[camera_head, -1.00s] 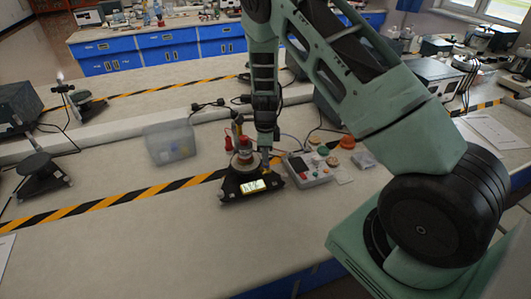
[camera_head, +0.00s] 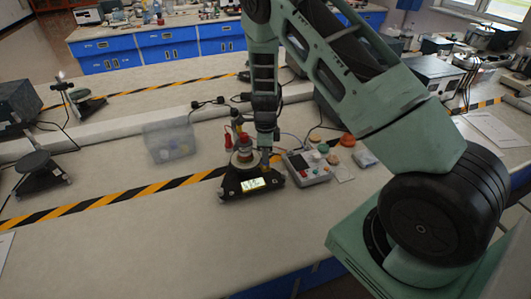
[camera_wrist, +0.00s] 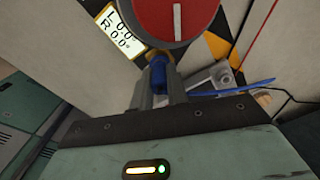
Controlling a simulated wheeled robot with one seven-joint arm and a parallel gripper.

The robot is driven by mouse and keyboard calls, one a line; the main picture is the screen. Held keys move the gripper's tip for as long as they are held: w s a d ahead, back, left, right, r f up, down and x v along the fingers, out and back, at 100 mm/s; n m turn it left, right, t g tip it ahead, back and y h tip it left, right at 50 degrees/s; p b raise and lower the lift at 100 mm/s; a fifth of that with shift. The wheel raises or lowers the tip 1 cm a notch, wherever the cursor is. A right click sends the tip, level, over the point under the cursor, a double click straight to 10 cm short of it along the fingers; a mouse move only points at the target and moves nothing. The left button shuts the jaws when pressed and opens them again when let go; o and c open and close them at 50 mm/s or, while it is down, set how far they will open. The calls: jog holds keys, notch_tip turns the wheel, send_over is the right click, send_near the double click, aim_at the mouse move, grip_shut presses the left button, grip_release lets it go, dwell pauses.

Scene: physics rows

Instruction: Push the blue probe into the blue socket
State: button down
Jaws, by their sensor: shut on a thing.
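My gripper (camera_head: 265,160) points down at the right side of a black meter-like device (camera_head: 235,188) with a lit display. In the wrist view, my gripper (camera_wrist: 159,85) is shut on the blue probe (camera_wrist: 158,73), which stands between the two fingers. The probe's far end is close to the device's edge, under a round red top with a white line (camera_wrist: 178,14). The blue socket cannot be made out; the fingers and probe cover that area, so I cannot tell whether the tip is in it. A red probe (camera_head: 228,140) stands at the device's left.
A clear bin (camera_head: 168,141) stands to the left. A blue cable (camera_wrist: 245,87) runs right in the wrist view. The table front is clear beyond the striped tape (camera_head: 110,199).

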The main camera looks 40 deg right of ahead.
jog(key=shift+f, duration=0.25)
jog(key=c, duration=1.1)
grip_release()
jog(key=shift+o, duration=0.2)
jog(key=shift+r, duration=0.1)
jog(key=shift+r+p, duration=3)
jog(key=shift+r, duration=0.75)
jog(key=shift+f, duration=0.1)
